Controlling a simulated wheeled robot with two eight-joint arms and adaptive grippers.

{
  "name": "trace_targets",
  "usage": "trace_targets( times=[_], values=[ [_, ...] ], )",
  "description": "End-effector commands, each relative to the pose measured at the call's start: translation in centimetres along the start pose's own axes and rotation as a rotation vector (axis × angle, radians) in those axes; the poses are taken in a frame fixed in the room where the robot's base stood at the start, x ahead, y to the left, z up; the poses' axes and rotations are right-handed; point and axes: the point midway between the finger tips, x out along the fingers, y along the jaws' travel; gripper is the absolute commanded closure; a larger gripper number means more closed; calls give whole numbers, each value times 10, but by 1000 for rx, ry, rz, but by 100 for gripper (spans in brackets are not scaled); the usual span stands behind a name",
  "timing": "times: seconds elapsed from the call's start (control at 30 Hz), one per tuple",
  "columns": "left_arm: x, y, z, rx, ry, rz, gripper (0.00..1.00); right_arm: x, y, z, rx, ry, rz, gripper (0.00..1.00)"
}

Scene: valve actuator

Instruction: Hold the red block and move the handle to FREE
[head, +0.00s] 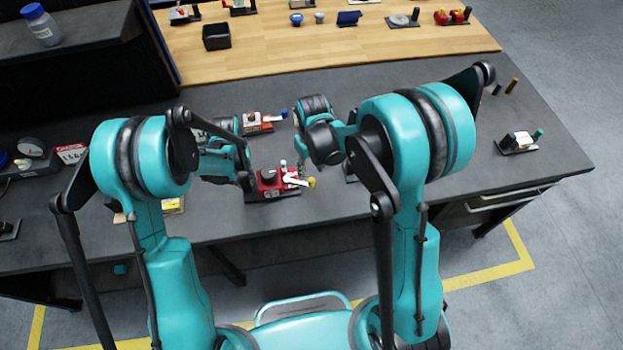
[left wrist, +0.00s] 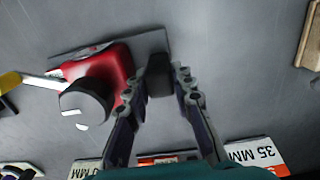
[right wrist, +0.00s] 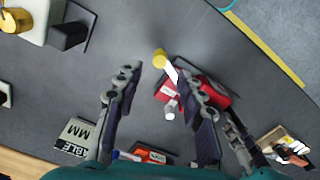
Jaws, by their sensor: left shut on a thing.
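The red block (head: 270,186) sits on a dark plate on the grey table and also shows in the left wrist view (left wrist: 112,68). Its white handle (head: 294,180) ends in a yellow knob (head: 311,182) and points right in the head view. My left gripper (left wrist: 158,78) is shut on a dark grip piece (left wrist: 158,84) beside the red body, on the same plate. Contact with the handle cannot be told. Lettering for FREE cannot be read.
Another red and white unit with a blue knob (head: 262,122) stands behind the red block. A white unit with a green knob (head: 518,142) stands at the right. A gauge (head: 30,147) stands at the left. Bare table (head: 440,190) lies to the right.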

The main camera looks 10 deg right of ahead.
Motion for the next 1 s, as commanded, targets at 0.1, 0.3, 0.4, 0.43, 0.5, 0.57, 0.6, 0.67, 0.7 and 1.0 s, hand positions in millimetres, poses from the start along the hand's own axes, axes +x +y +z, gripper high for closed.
trace_targets(
  times=[0.1,0.3,0.4,0.43,0.5,0.57,0.6,0.67,0.7,1.0],
  values=[
    [0,0,0,0,0,1,100,25,0,0,0,0,0,61],
    [0,0,0,0,0,1,100,55,0,0,0,1,0,61],
    [0,0,0,0,0,1,100,63,0,0,0,1,0,61],
    [0,0,0,0,0,1,100,64,0,0,0,1,0,61],
    [0,0,0,0,0,1,100,66,0,0,0,1,0,61],
    [0,0,0,0,0,1,100,67,0,0,0,1,0,61],
    [0,0,0,0,0,1,100,67,0,0,0,1,0,61],
    [0,0,0,0,0,1,100,67,0,0,0,1,0,61],
    [0,0,0,0,0,1,100,67,0,0,0,1,0,61],
    [0,0,0,0,0,1,100,66,0,0,0,1,0,100]
  ],
)
